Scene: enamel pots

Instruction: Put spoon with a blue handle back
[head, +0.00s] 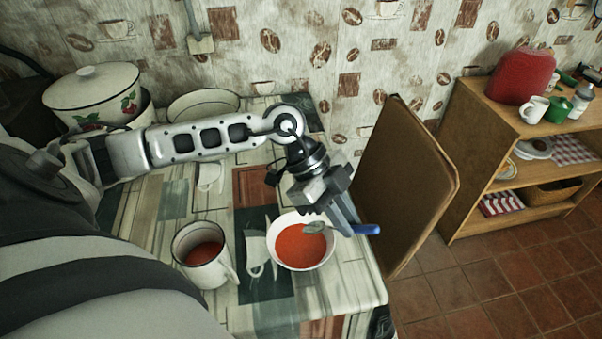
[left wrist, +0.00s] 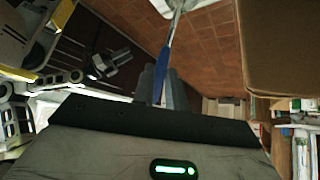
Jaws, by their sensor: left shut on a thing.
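The spoon with a blue handle (head: 366,229) is held in my left gripper (head: 346,224), whose fingers are shut on its handle. The spoon's metal bowl points left, over the white bowl (head: 329,258) of red soup. Whether it touches the soup is not clear. In the left wrist view the blue handle (left wrist: 164,62) stands out from between the fingers of my left gripper (left wrist: 162,80), with the metal part at the top edge. My right gripper cannot be made out in either view.
A white mug (head: 207,274) with red liquid stands left of the bowl on the patterned table (head: 350,287). A large enamel pot (head: 92,88) and a pale round dish (head: 203,103) are at the back. A brown board (head: 407,185) stands upright at the right, before a wooden shelf (head: 480,130).

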